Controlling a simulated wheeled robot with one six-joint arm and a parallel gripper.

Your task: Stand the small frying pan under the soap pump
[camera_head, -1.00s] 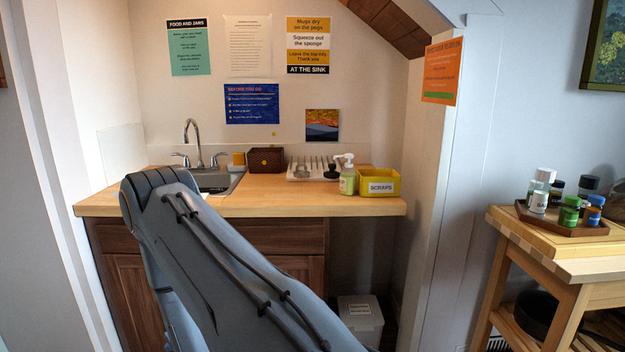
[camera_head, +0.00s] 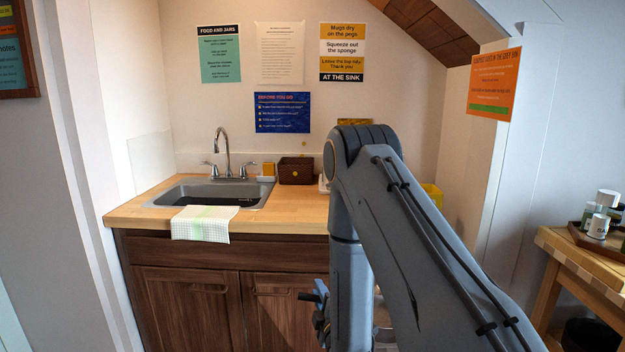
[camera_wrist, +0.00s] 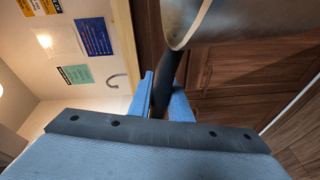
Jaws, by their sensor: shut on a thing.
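The small frying pan (camera_wrist: 225,22) shows in the wrist view as a grey metal body with a dark handle (camera_wrist: 172,65). My gripper (camera_wrist: 163,92) is shut on the handle, its blue fingers on either side of it. In the head view, my gripper (camera_head: 320,308) is low in front of the wooden cabinet, below the counter top, and mostly covered by my arm.
The wooden counter (camera_head: 290,207) holds a sink (camera_head: 187,190), a draped towel (camera_head: 205,223) and a brown box (camera_head: 296,171). The yellow scraps bin (camera_head: 434,194) is partly hidden by my arm. A table (camera_head: 565,250) with bottles stands at right. The slanted ceiling (camera_head: 440,30) is low above.

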